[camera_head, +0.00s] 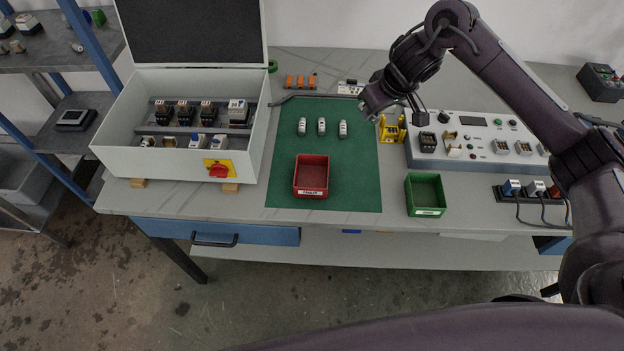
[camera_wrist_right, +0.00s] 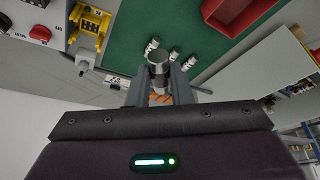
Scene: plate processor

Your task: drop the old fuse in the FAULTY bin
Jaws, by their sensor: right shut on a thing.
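My right gripper (camera_head: 366,106) hangs over the far right edge of the green mat, behind and to the right of the red bin. In the right wrist view it is shut on a grey cylindrical fuse (camera_wrist_right: 158,57), held between its fingers. The head view does not show the held fuse clearly. The red FAULTY bin (camera_head: 311,192) stands on the front part of the green mat (camera_head: 350,185) and looks empty; it also shows in the right wrist view (camera_wrist_right: 226,30). My left gripper is not in view.
A yellow fixture (camera_head: 391,131) and a test panel (camera_head: 478,149) are near my right gripper. An open cabinet (camera_head: 190,83) stands left.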

